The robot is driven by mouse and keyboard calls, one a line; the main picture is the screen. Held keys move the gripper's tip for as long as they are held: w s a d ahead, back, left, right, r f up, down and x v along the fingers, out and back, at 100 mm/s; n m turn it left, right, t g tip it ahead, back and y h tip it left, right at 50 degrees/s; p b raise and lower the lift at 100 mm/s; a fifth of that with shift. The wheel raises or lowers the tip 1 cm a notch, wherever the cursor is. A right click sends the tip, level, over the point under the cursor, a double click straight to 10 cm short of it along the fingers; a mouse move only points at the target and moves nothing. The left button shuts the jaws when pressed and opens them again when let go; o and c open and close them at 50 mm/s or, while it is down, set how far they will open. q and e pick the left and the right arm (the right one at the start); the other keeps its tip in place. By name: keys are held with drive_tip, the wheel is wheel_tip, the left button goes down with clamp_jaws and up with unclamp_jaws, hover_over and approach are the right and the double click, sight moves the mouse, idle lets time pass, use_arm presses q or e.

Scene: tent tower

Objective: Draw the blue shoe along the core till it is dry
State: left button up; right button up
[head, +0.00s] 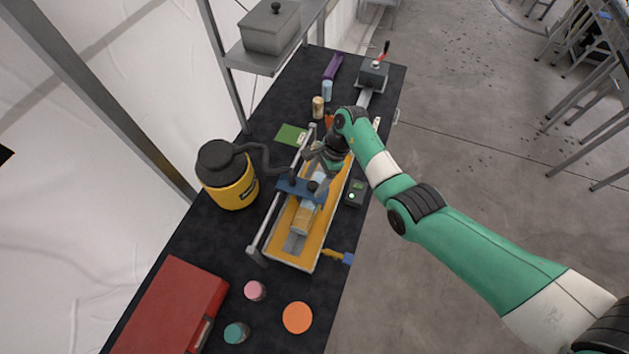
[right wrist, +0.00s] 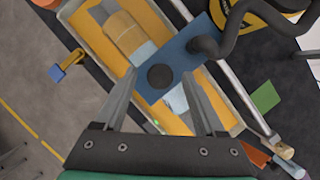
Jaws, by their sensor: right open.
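The blue shoe (head: 291,185) is a flat blue plate with a dark round knob (right wrist: 160,77) and a dark hose. It sits across the core (head: 304,217), a cylinder with tan and pale bands lying in a yellow tray (head: 283,259). In the right wrist view the shoe (right wrist: 180,58) crosses the core (right wrist: 124,34), hiding part of it. My right gripper (right wrist: 160,74) is open, its fingers on either side of the knob as seen in that view. I cannot tell whether they touch the shoe. My left gripper is not in view.
A yellow and black vacuum (head: 232,190) stands left of the tray, its hose running to the shoe. A metal rail (head: 268,222) runs along the tray's left side. A red case (head: 172,305), pink and teal jars and an orange disc (head: 298,317) lie in front.

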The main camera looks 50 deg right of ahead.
drive_tip(key=shift+a+f, duration=0.1)
drive_tip(key=shift+f, duration=0.1)
clamp_jaws()
idle(0.3)
idle(1.0)
